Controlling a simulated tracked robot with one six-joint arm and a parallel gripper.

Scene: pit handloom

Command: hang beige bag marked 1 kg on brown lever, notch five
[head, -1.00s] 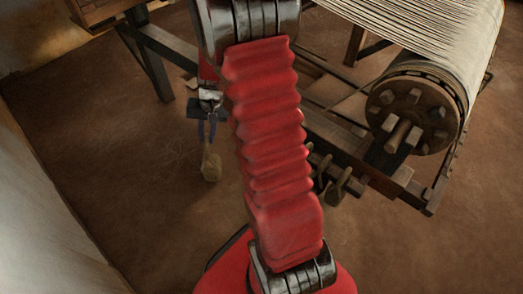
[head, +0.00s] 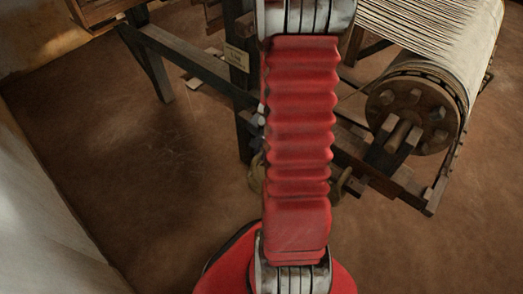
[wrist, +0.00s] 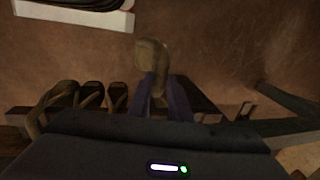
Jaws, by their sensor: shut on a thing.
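A beige bag (wrist: 152,55) hangs from my gripper (wrist: 163,97) in the wrist view, and the jaws are shut on its upper end. In the head view the bag (head: 256,176) shows only partly, at the left edge of my red arm, which hides most of the gripper. The bag's weight mark cannot be read. I cannot clearly make out the brown lever or its notches in either view.
One bag (head: 341,183) shows right of my arm. The loom's wooden frame (head: 190,62) and cloth roller (head: 412,108) stand close. Floor at left is clear.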

